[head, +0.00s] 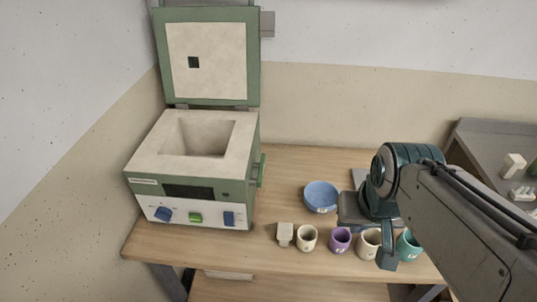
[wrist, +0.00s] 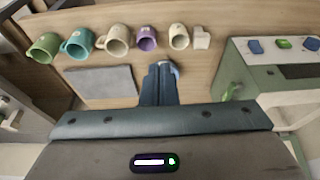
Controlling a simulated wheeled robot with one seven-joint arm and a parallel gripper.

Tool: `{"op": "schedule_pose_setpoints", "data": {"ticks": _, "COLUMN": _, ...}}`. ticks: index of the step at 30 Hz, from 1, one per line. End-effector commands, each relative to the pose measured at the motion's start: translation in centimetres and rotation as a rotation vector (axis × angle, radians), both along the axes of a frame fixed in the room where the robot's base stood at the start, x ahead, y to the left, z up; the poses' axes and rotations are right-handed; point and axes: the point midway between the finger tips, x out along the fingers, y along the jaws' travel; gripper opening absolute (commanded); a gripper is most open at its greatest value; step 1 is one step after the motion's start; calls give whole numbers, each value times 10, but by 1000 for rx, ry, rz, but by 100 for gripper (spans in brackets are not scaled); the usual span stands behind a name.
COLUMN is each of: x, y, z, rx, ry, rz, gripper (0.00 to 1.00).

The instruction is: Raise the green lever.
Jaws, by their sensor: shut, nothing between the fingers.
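A green lever (head: 262,170) sticks out from the right side wall of the green-and-cream kiln (head: 140,164). My gripper (head: 387,260) is over the right part of the table, well to the right of the kiln and apart from both green controls. Its fingers (wrist: 159,70) are together and empty in the wrist view.
A blue bowl (head: 321,196) lies between kiln and gripper. A small pale block (head: 285,234), a cream mug (head: 307,238), a purple mug (head: 340,240) and more mugs line the front edge. A grey slab (wrist: 102,83) lies flat. The kiln lid (head: 210,60) stands open.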

Motion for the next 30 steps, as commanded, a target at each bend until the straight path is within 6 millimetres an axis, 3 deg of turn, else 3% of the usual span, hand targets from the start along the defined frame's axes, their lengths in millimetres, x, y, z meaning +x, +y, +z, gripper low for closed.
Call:
{"op": "schedule_pose_setpoints", "data": {"ticks": 5, "x": 28, "y": 12, "z": -9, "rx": 93, "ry": 68, "rz": -110, "gripper": 0}}
{"op": "schedule_pose_setpoints", "data": {"ticks": 14, "x": 116, "y": 51, "z": -40, "rx": 380, "ry": 291, "rz": -445, "gripper": 0}}
{"op": "schedule_pose_setpoints", "data": {"ticks": 24, "x": 227, "y": 87, "z": -97, "rx": 717, "ry": 603, "rz": -809, "gripper": 0}}
{"op": "schedule_pose_setpoints", "data": {"ticks": 30, "x": 291, "y": 96, "z": -140, "rx": 917, "ry": 819, "rz": -1006, "gripper": 0}}
